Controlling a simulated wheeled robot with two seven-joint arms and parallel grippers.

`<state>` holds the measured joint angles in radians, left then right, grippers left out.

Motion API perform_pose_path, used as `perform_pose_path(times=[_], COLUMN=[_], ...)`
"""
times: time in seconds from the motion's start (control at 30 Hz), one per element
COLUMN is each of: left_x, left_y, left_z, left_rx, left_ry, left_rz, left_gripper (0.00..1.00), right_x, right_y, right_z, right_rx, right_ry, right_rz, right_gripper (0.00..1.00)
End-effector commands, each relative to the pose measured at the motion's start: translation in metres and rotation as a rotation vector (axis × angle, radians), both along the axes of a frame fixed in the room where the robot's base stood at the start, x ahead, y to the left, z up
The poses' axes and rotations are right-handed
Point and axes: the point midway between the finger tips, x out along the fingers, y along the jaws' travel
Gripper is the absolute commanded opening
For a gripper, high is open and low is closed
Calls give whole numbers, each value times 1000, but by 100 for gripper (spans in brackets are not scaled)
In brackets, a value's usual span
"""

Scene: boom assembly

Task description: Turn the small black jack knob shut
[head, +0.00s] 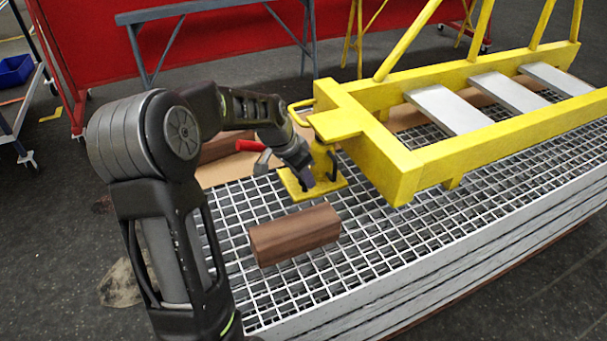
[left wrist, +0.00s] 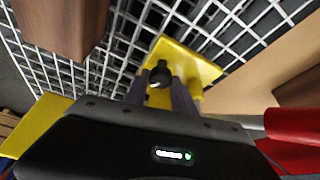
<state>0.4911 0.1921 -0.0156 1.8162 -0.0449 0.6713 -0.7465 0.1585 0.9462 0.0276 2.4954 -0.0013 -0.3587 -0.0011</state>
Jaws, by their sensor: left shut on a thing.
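The yellow jack (head: 323,160) stands on its square base plate (head: 338,187) on the metal grating, under the end of the yellow boom frame. My left gripper (head: 307,183) reaches low against the near side of the jack. In the left wrist view the small black jack knob (left wrist: 160,72) shows between the fingertips of my left gripper (left wrist: 160,88), in front of the yellow base plate (left wrist: 198,60). The fingers are closed on the knob. In the head view the gripper hides the knob. How far the knob is turned cannot be told. My right gripper is not in view.
A brown wooden block (head: 295,234) lies on the grating (head: 400,235) in front of the jack. The yellow boom frame (head: 375,140) extends right above the grating. A red-handled tool (head: 250,146) lies left of the jack, close to my arm. A red panel stands behind.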

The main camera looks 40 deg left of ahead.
Motion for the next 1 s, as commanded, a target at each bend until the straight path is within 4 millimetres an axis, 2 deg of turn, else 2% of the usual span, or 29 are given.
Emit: perform_pose_path(times=[0.47, 1.0], left_x=[2, 3], left_y=[4, 5], left_z=[0, 1], left_rx=[1, 1], left_ry=[-1, 0], left_rz=[-451, -927], left_gripper=[0, 0], right_x=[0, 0], right_y=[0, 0], right_z=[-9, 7], right_rx=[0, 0], right_ry=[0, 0], right_rz=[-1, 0], right_gripper=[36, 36])
